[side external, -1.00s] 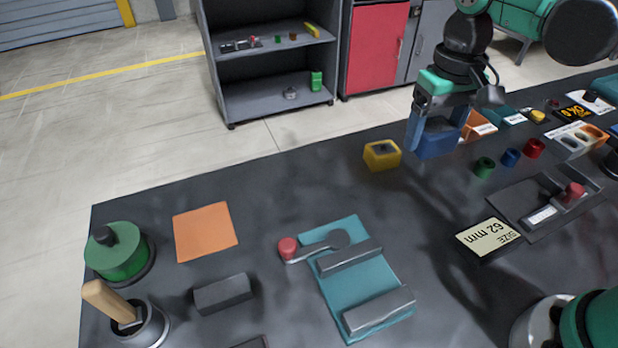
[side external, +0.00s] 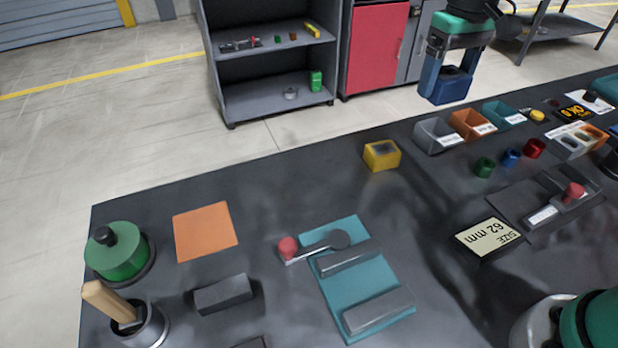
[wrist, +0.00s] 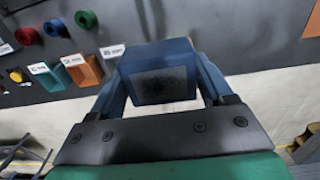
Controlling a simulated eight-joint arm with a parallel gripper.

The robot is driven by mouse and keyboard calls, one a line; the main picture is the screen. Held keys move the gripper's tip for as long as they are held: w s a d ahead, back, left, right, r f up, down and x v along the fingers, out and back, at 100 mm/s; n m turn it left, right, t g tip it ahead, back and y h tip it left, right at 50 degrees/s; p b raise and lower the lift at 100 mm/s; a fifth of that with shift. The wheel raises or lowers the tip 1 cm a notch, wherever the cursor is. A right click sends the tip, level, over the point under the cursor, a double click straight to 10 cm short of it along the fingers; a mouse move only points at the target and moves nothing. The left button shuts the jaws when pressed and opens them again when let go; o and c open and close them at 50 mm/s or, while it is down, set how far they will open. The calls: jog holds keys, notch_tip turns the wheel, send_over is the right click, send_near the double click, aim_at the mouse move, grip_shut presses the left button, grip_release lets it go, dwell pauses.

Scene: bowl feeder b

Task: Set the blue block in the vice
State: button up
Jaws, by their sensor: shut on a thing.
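My gripper (side external: 446,82) is shut on the blue block (side external: 451,87) and holds it up in the air above the table's far edge, in the side view. In the wrist view the blue block (wrist: 160,78) sits between my two blue fingers, with a dark patch on the face towards the camera. The teal vice (side external: 362,290) lies on the table at the front middle. It has two grey jaws with a gap between them and a lever with a red knob (side external: 288,247) at its far left end.
A yellow block (side external: 381,155) stands near the far edge. Grey, orange and teal bins (side external: 471,124) and small coloured rings (side external: 511,157) are to its right. A size display (side external: 487,237) lies right of the vice. An orange mat (side external: 205,231) and a dark block (side external: 223,294) lie left.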

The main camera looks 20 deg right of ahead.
jog(key=shift+a, duration=0.1)
jog(key=s+a+f, duration=0.4)
jog(key=a, duration=0.6)
send_over(362, 286)
notch_tip(362, 286, down, 5)
jog(key=shift+f, duration=0.1)
jog(key=shift+f, duration=2.35)
jog(key=o, duration=1.4)
jog(key=shift+o, duration=0.2)
